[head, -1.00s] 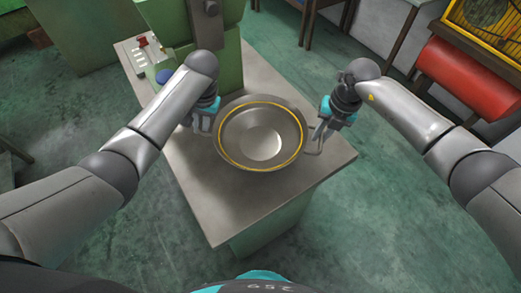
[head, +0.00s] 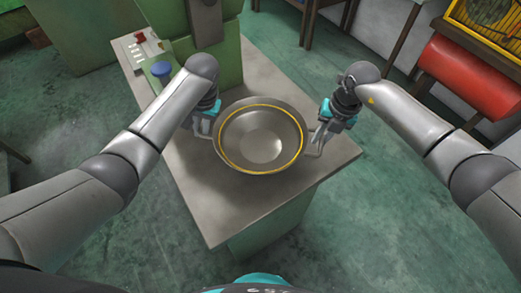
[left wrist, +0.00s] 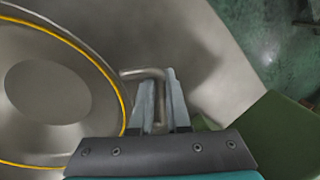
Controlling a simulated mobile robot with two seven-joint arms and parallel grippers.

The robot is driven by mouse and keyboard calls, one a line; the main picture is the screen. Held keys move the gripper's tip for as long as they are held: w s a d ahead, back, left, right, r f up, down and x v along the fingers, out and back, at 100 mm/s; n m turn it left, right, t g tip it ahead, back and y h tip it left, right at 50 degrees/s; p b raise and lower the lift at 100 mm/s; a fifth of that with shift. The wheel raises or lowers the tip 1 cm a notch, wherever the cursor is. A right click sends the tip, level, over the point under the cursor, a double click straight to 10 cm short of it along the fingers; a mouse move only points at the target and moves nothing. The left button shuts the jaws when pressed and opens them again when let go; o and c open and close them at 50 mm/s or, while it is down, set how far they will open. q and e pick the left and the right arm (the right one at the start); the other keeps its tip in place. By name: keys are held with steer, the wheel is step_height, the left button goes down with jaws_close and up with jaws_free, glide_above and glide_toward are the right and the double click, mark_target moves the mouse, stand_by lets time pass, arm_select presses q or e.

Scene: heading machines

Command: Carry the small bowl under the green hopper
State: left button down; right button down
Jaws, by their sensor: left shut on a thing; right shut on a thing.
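The small bowl (head: 238,152) is grey metal with a yellow ring inside its rim, and it looks empty. It is between my two grippers over the grey worktop. My left gripper (head: 203,128) is shut on the bowl's left handle. The left wrist view shows the bent handle between its fingers (left wrist: 158,100), beside the bowl (left wrist: 105,75). My right gripper (head: 317,140) is shut on the bowl's right handle. The green machine (head: 225,60) stands behind the bowl. Whether the bowl touches the worktop is hard to tell. No hopper outlet is clearly visible.
The worktop (head: 215,220) is clear in front of the bowl. A control panel with a blue knob (head: 161,69) and a red button (head: 140,36) is at the back left. A red cylinder (head: 468,78) and a yellow crate (head: 490,22) are at the far right.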

arm_select(q)
steer(key=shift+f+b, duration=0.55)
steer(key=shift+f, duration=0.1)
arm_select(e)
steer(key=shift+f, duration=0.65)
arm_select(q)
steer(key=c, duration=1.3)
jaws_free()
steer(key=shift+f, duration=0.15)
steer(key=shift+c, duration=0.2)
arm_select(e)
steer(key=c, duration=1.3)
jaws_free()
steer(key=shift+f, duration=0.15)
steer(key=shift+c, duration=0.2)
arm_select(q)
steer(key=o, duration=0.4)
arm_select(e)
steer(key=o, duration=0.4)
arm_select(q)
steer(key=shift+o, duration=0.2)
arm_select(e)
steer(key=shift+o, duration=0.2)
arm_select(q)
steer(key=v, duration=1.2)
arm_select(e)
step_height(320, 180, up, 12)
steer(key=d, duration=0.2)
steer(key=shift+s, duration=0.2)
